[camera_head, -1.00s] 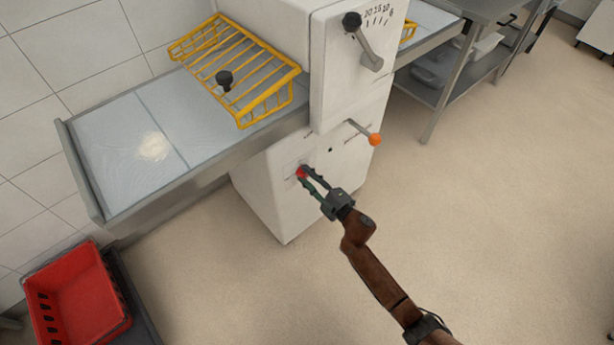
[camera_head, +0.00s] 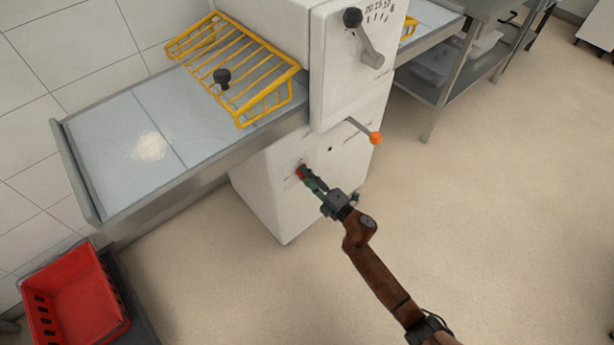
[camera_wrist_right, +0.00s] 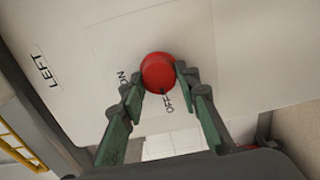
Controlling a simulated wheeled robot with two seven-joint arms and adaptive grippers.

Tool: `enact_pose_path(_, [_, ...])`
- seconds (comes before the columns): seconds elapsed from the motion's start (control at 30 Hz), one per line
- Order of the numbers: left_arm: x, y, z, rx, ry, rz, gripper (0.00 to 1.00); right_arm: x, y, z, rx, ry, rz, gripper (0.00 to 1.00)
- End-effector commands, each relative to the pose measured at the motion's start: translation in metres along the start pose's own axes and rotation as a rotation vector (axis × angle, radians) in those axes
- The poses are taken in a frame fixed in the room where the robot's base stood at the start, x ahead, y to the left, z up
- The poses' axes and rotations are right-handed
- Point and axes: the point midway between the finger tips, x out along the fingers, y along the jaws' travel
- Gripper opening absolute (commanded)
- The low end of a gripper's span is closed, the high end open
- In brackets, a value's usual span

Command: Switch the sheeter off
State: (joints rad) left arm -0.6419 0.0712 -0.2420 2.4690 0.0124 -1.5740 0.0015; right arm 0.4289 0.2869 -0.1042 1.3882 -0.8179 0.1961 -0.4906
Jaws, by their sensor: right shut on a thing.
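The sheeter (camera_head: 275,190) is a white machine with a red round switch knob (camera_head: 299,172) low on its front. My right gripper (camera_head: 304,176) reaches the knob and is shut on it. In the right wrist view the red knob (camera_wrist_right: 158,72) sits between the green-backed fingertips of my right gripper (camera_wrist_right: 158,78). Small labels reading ON and OFF show beside and below the knob, and a small dark mark on its lower edge lies near the OFF label. My left gripper is not in view.
An orange-tipped lever (camera_head: 375,138) sticks out right of the knob. A grey crank handle (camera_head: 365,40) is above it. A yellow wire guard (camera_head: 235,68) covers part of the left bed (camera_head: 110,140). A red crate (camera_head: 70,300) is at lower left. The floor at right is clear.

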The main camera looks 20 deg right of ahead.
Motion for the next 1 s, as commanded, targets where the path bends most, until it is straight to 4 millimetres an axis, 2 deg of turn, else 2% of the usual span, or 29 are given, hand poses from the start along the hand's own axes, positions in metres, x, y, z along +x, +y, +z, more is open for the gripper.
enact_pose_path(0.13, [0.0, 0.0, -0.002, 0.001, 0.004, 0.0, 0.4, 0.0, -0.002, -0.001, -0.002, 0.001, -0.002, 0.06])
enact_pose_path(0.17, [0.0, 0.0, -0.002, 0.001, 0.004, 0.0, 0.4, 0.0, -0.002, -0.001, -0.001, 0.001, -0.002, 0.32])
enact_pose_path(0.37, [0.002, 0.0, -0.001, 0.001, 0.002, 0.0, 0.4, 0.0, -0.001, 0.0, 0.0, 0.0, -0.001, 0.46])
enact_pose_path(0.63, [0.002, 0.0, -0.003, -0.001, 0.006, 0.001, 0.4, -0.001, 0.0, 0.0, 0.0, 0.0, -0.001, 0.47])
enact_pose_path(0.77, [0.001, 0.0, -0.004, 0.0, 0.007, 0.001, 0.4, -0.008, -0.001, 0.0, 0.0, 0.0, 0.0, 0.47])
enact_pose_path(0.87, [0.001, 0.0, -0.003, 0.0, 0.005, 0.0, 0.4, -0.023, -0.001, 0.0, -0.001, -0.001, -0.002, 0.47])
enact_pose_path(1.0, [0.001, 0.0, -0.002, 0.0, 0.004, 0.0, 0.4, -0.052, -0.002, 0.0, 0.0, 0.0, -0.003, 0.47])
